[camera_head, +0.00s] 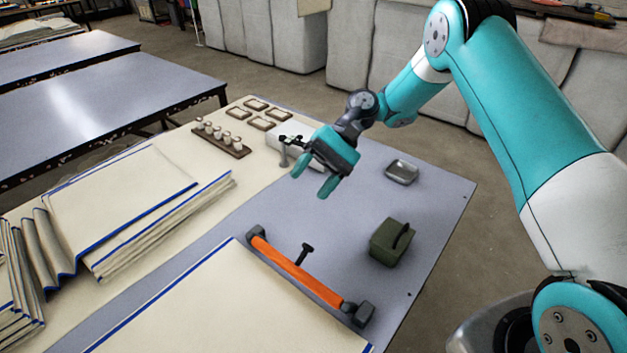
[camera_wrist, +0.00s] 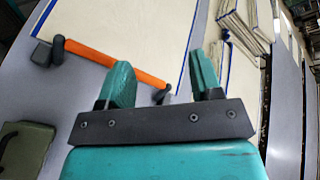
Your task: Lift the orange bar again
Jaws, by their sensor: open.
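The orange bar (camera_head: 299,270) lies across two dark end blocks (camera_head: 358,311) on the grey-blue table top, along the edge of a cream cloth (camera_head: 225,310) with blue trim. A small dark T-shaped handle (camera_head: 305,253) stands beside the bar near its middle. My gripper (camera_head: 313,180) is open and empty, above the table and beyond the bar, apart from it. In the wrist view the orange bar (camera_wrist: 105,60) runs behind my left finger, which hides part of it.
A green box with a handle (camera_head: 391,243) stands right of the bar. A small metal tray (camera_head: 402,172) lies farther back. A rack of small pale pegs (camera_head: 220,138) and several square frames stand at the far edge. Folded cloth (camera_head: 120,205) lies left. Bare table lies between gripper and bar.

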